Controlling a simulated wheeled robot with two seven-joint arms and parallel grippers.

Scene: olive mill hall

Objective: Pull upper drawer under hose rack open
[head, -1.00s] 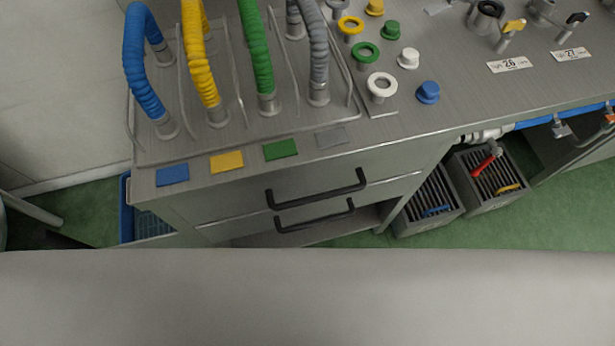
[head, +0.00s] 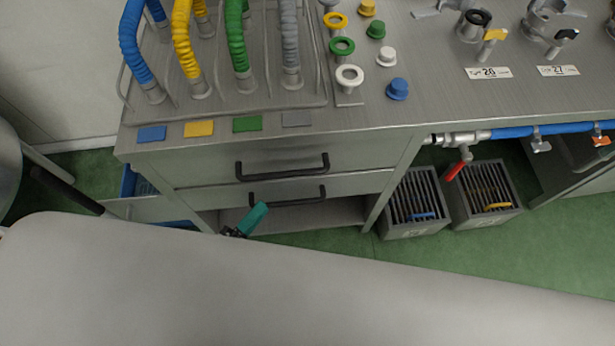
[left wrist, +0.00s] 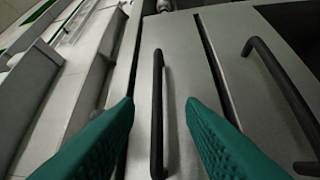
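The upper drawer (head: 205,164) is in the grey metal cabinet under the hose rack (head: 215,105). It looks shut, with a black bar handle (head: 283,170). The lower drawer (head: 355,184) looks shut too and has a similar handle (head: 288,200). My left gripper (head: 262,207), with teal fingers, shows in front of the cabinet in the head view, partly hidden by a pale form. In the left wrist view its fingers (left wrist: 158,103) are open on either side of a handle (left wrist: 157,120), apparently the upper one. The other handle (left wrist: 282,90) is to the right. My right gripper is out of view.
Two grey slatted crates (head: 411,203) (head: 487,194) stand on the green floor right of the drawers. A blue pipe with a red-levered valve (head: 458,170) runs above them. A blue bin (head: 128,184) is at the cabinet's left. An open shelf (head: 335,212) lies below the drawers.

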